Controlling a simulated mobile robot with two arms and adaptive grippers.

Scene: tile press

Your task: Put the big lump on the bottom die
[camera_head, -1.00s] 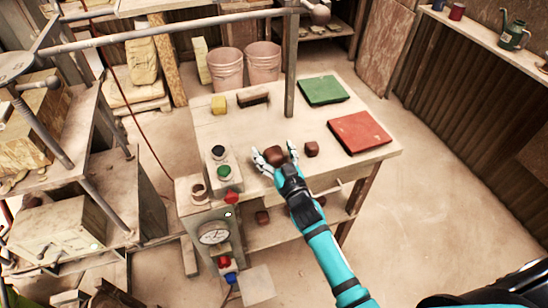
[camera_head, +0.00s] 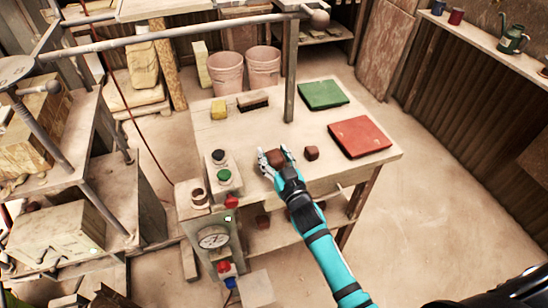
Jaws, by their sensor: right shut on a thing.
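The big lump (camera_head: 276,159) is a dark reddish-brown block on the wooden worktable. My right gripper (camera_head: 274,163) is shut on it, with one finger on each side. I cannot tell whether the lump still touches the table. A smaller brown lump (camera_head: 311,153) lies just to its right, apart from the gripper. I cannot make out the bottom die in this view. My left gripper is not in view.
The table (camera_head: 330,178) also holds a green slab (camera_head: 322,94), a red slab (camera_head: 359,136), a yellow block (camera_head: 218,109) and a brush (camera_head: 253,102). A post (camera_head: 289,75) rises at its back. A control box with buttons and a gauge (camera_head: 213,238) stands at its left front.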

